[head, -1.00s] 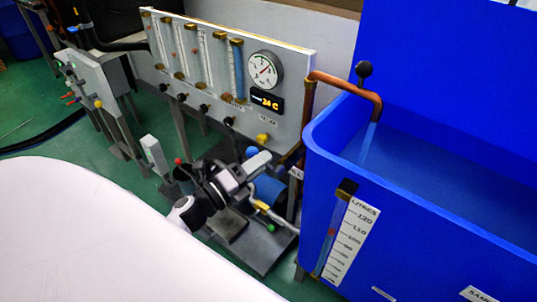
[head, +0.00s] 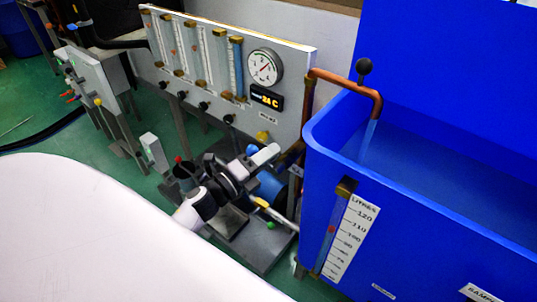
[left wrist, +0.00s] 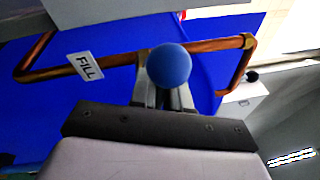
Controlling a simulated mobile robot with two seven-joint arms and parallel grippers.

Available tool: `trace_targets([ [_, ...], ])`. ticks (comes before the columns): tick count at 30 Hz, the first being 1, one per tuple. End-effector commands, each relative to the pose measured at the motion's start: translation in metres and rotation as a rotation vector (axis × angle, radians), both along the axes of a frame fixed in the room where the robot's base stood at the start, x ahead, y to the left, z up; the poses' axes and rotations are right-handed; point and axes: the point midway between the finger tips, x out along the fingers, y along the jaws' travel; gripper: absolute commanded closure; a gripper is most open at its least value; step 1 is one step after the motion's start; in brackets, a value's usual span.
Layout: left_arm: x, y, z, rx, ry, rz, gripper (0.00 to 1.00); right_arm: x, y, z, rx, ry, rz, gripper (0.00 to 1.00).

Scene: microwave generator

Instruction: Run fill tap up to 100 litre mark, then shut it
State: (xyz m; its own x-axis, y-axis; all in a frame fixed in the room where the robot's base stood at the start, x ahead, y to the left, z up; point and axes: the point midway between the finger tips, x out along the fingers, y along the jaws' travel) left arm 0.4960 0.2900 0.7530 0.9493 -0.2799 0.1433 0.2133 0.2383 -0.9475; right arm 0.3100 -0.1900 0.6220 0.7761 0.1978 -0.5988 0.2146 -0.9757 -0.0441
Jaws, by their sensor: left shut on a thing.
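The fill tap's blue ball knob shows large in the left wrist view (left wrist: 169,66), in front of my left gripper (left wrist: 165,98), which is shut on the tap. A copper pipe (left wrist: 110,62) with a FILL label (left wrist: 84,66) runs behind it. In the head view my left gripper (head: 264,154) is beside the panel; its grip is partly hidden. A blue stream (head: 370,137) falls from the copper spout (head: 345,85) into the blue tank (head: 440,240). The litre scale (head: 351,240) stands beside a sight tube; its small red float (head: 332,230) looks near the 100 mark.
A panel (head: 290,70) with several flow tubes, a round gauge (head: 265,67) and a 24 C display (head: 267,98) stands behind my gripper. A blue cylinder (head: 269,186) sits low on a grey base plate. Green floor lies to the left.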

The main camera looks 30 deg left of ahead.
Motion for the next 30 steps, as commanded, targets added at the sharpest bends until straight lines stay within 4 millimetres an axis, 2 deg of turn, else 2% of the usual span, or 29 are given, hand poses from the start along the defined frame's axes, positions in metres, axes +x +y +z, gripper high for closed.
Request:
trace_targets([
  [3, 0.0003, 0.0017, -0.0074, -0.114, 0.009, 0.001, 1.0, -0.0001, 0.0, -0.0084, 0.0, 0.0, 0.0, 0.57],
  [9, 0.0004, 0.0029, -0.011, -0.263, 0.02, 0.002, 1.0, -0.0001, -0.0001, -0.0122, 0.0, 0.001, 0.0, 0.57],
  [18, 0.0003, 0.0033, -0.011, -0.283, 0.023, 0.003, 1.0, -0.0001, -0.0002, -0.0117, 0.0, 0.001, 0.0, 0.57],
  [19, 0.0003, 0.0033, -0.0111, -0.283, 0.023, 0.003, 0.81, -0.0001, -0.0002, -0.0117, 0.0, 0.001, 0.0, 0.57],
  [21, 0.0003, 0.0032, -0.0111, -0.283, 0.023, 0.003, 0.63, -0.0001, -0.0002, -0.0117, 0.0, 0.001, 0.0, 0.57],
  [30, -0.001, 0.0032, -0.0114, -0.278, 0.022, 0.002, 0.63, 0.0001, -0.0002, -0.0117, 0.0, 0.0, 0.0, 0.57],
])
